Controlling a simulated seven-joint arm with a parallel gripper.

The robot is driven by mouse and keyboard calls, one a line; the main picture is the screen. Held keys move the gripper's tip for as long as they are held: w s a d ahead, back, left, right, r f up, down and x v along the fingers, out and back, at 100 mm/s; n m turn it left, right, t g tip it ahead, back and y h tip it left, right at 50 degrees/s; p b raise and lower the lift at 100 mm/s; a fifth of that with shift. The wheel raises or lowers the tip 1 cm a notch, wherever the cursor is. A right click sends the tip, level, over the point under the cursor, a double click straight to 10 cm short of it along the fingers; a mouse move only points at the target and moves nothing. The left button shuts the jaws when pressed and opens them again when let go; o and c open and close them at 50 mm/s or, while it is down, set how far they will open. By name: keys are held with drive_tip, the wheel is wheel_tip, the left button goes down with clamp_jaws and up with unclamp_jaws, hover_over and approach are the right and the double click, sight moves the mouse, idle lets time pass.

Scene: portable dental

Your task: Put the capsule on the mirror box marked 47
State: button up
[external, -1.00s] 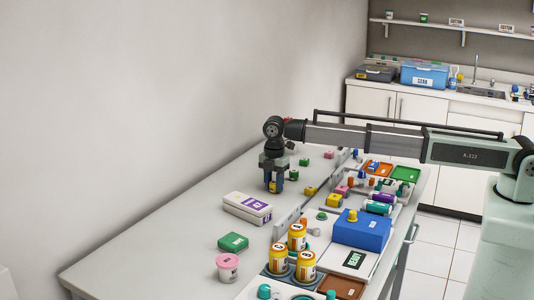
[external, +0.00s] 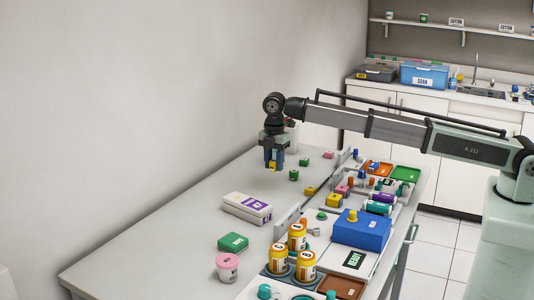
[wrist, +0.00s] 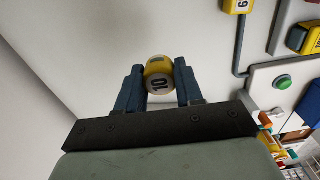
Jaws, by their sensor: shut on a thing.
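My gripper (external: 274,163) is above the far part of the grey table. In the wrist view its blue fingers (wrist: 159,88) are shut on a small rounded yellow and white piece (wrist: 159,70), which I take for the capsule, with a dark "10" on its end. In the external view the capsule (external: 272,167) shows as a yellow spot between the fingers, clear of the table. I cannot read a 47 anywhere, so I cannot tell which box is the mirror box. A yellow box (wrist: 237,5) with a partly cut-off mark shows at the top of the wrist view.
A white box with a purple label (external: 247,208), a green box (external: 233,242) and a pink-lidded jar (external: 228,267) stand on the left side. Several orange bottles and a blue box (external: 361,229) stand nearer. A low grey divider (external: 286,222) runs along the table.

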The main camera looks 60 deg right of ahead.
drive_tip(key=shift+a+r, duration=0.1)
drive_tip(key=shift+r, duration=0.45)
drive_tip(key=s+a+r+n, duration=0.1)
drive_tip(key=a+r, duration=0.1)
drive_tip(key=a, duration=0.5)
drive_tip(key=s+a+r+n, duration=0.1)
drive_tip(key=a+r, duration=0.1)
drive_tip(key=a, duration=0.5)
drive_tip(key=r+m, duration=0.1)
hover_over(247, 201)
drive_tip(key=shift+a+f, duration=0.1)
drive_tip(key=shift+f, duration=4.3)
drive_tip(key=shift+f, duration=0.2)
drive_tip(key=o, duration=1)
drive_tip(key=shift+r, duration=0.15)
wheel_tip(247, 201, up, 12)
drive_tip(key=shift+r, duration=0.1)
